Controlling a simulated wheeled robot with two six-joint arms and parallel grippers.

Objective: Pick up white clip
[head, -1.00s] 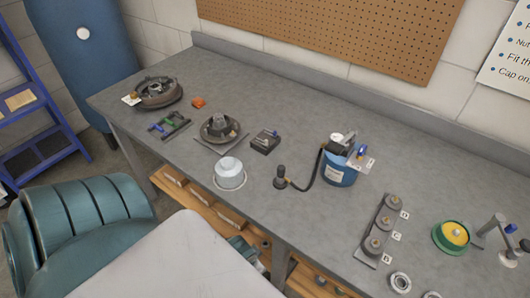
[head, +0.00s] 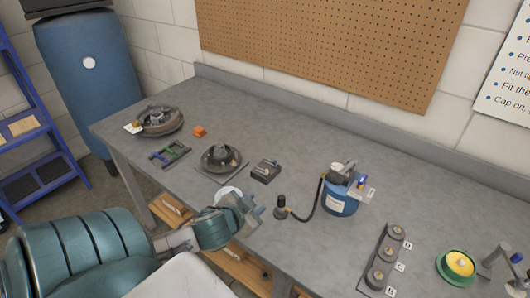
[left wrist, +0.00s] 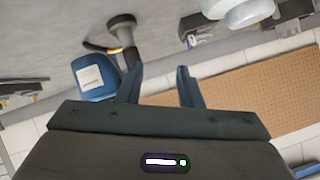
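I cannot pick out a white clip for certain. A small white and blue piece (head: 362,190) sits at the right side of the blue canister (head: 338,203), and it is too small to identify. My left gripper (head: 256,208) is over the bench's front edge, left of the canister and apart from it. In the left wrist view its two fingers (left wrist: 159,85) are spread with nothing between them. The blue canister also shows there (left wrist: 93,78), left of the fingers. My right gripper is out of view.
A dark knob with a hose (head: 281,205) stands just right of the left gripper. A white jar (head: 226,191) is partly hidden behind the gripper. A dark block (head: 266,171) and a round brake part (head: 221,157) lie behind. The bench's back strip is clear.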

